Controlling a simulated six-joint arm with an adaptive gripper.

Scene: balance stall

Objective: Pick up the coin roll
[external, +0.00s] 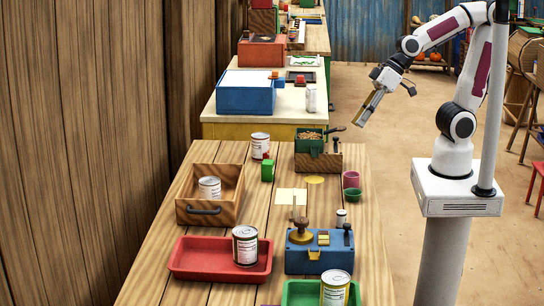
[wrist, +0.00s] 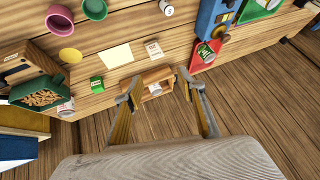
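A small white cylinder with a dark top (external: 341,217), which may be the coin roll, stands on the wooden table near its right edge, behind the blue scale. My gripper (external: 368,107) is raised in the air, beyond and above the table's far right corner in the external view. In the wrist view its fingers (wrist: 158,78) are spread, with nothing held between them.
The blue scale (external: 318,257), red tray with a can (external: 188,262), and green tray (external: 296,296) fill the near table. A wooden drawer box (external: 197,214) stands left. Pink (external: 351,180) and green (external: 352,195) cups stand beyond the cylinder. A green scoop-bin (external: 309,141) stands far back.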

